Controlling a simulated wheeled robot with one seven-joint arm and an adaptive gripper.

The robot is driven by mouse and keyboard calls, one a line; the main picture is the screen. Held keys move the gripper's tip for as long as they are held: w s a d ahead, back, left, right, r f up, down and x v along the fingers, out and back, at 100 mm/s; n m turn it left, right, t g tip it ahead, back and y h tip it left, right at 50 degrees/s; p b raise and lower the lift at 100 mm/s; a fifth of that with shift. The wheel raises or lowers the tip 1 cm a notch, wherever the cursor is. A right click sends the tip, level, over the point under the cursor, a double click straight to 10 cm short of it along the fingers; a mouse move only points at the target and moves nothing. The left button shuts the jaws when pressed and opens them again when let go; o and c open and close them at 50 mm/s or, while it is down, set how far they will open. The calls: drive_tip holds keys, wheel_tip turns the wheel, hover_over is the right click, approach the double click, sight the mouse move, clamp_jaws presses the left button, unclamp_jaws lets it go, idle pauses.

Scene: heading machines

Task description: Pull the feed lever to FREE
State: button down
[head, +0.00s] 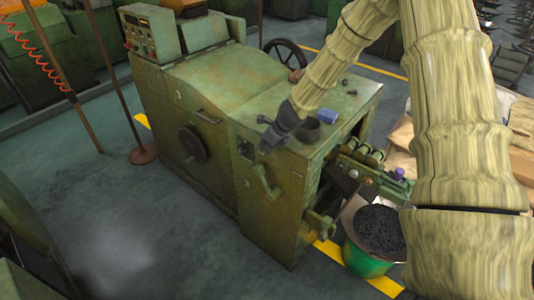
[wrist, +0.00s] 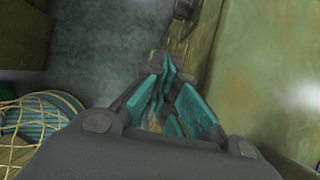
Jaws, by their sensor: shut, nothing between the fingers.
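The green machine (head: 225,95) fills the middle of the head view. A green lever-like handle (head: 266,182) sticks out of its front panel; I cannot read any FREE mark, so I cannot tell for sure that it is the feed lever. My gripper (head: 267,146) hangs in front of the panel, above this handle in the picture and seemingly apart from it. In the wrist view its teal-padded fingers (wrist: 165,75) are closed together with nothing between them. The handle is not clearly seen there; a worn green edge lies behind the fingertips.
A round dark knob (head: 192,145) and a handwheel (head: 285,60) are on the machine. A green bucket of dark pieces (head: 375,235) stands at the right. The floor in front is clear.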

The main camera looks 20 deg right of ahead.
drive_tip(key=shift+w+r, duration=0.15)
drive_tip(key=shift+r, duration=0.2)
idle(0.4)
drive_tip(key=s+a+f+n+g+h+b, duration=0.1)
drive_tip(key=s+a+f+n+g+h, duration=0.1)
drive_tip(key=s+f+n, duration=0.7)
drive_tip(key=s+a+f+n+g+h+b, duration=0.15)
drive_tip(key=s+f+n, duration=0.35)
drive_tip(key=s+f, duration=0.8)
drive_tip(key=s+a+f+n+b, duration=0.1)
drive_tip(key=s+a+f+n, duration=0.1)
drive_tip(key=s+n, duration=0.3)
drive_tip(key=s+a+f+n+g+b, duration=0.1)
drive_tip(key=s+n, duration=0.5)
drive_tip(key=s, duration=0.6)
drive_tip(key=s+a+f+n+y+b, duration=0.1)
drive_tip(key=s+a+f+n, duration=0.2)
drive_tip(key=s, duration=0.5)
drive_tip(key=a+n, duration=0.1)
drive_tip(key=n, duration=0.1)
drive_tip(key=shift+s+a+f+n, duration=0.25)
drive_tip(key=shift+a+f+n, duration=0.05)
drive_tip(key=shift+a+f, duration=0.05)
drive_tip(key=shift+g, duration=0.25)
